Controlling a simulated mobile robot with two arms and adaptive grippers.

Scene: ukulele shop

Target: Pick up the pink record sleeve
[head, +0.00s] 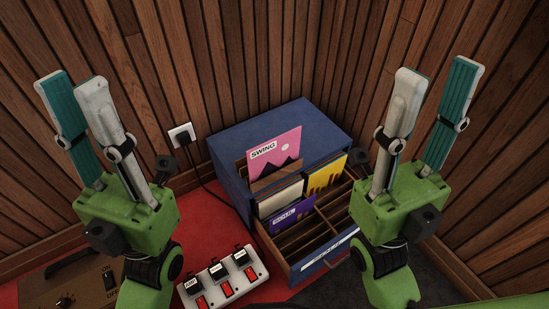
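The pink record sleeve (285,152), with "SWING" lettering and a dark mountain shape, stands tilted at the back of the blue record crate (316,131). A brown divider covers part of its lower edge. My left gripper (73,105) is raised to the left of the crate, its two fingers spread and nothing between them. My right gripper (432,98) is raised to the right of the crate, also with its fingers spread and empty. Neither gripper touches the sleeve.
A purple sleeve (287,217), a white sleeve (280,198) and a yellow sleeve (325,176) stand in front of the pink one. A power strip (224,281) with plugs lies on the red floor. A wall socket (182,135) and slatted wood walls close in behind.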

